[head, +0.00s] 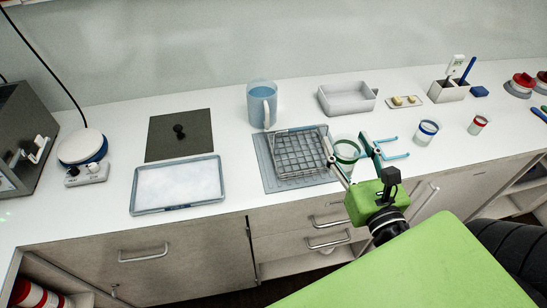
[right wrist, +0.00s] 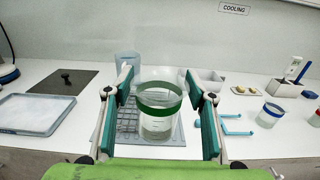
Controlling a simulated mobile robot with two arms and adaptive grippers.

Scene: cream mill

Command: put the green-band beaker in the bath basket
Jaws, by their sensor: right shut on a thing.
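The green-band beaker (head: 346,150) is clear glass with a green band around its upper part. My right gripper (head: 348,158) is shut on it, with one finger on each side; it also shows upright between the fingers in the right wrist view (right wrist: 160,124). The bath basket (head: 299,153) is a grey wire grid basket at the grey-blue bath (head: 265,172), just left of the beaker in the head view. In the right wrist view the basket (right wrist: 127,117) is partly hidden behind the left finger and beaker. My left gripper is not in view.
A blue jug (head: 262,105) stands behind the basket. A white-filled tray (head: 178,185) and a dark lid (head: 179,135) lie to the left. A light-blue bracket (head: 391,150), blue-band beaker (head: 427,132) and red-band beaker (head: 478,124) are to the right.

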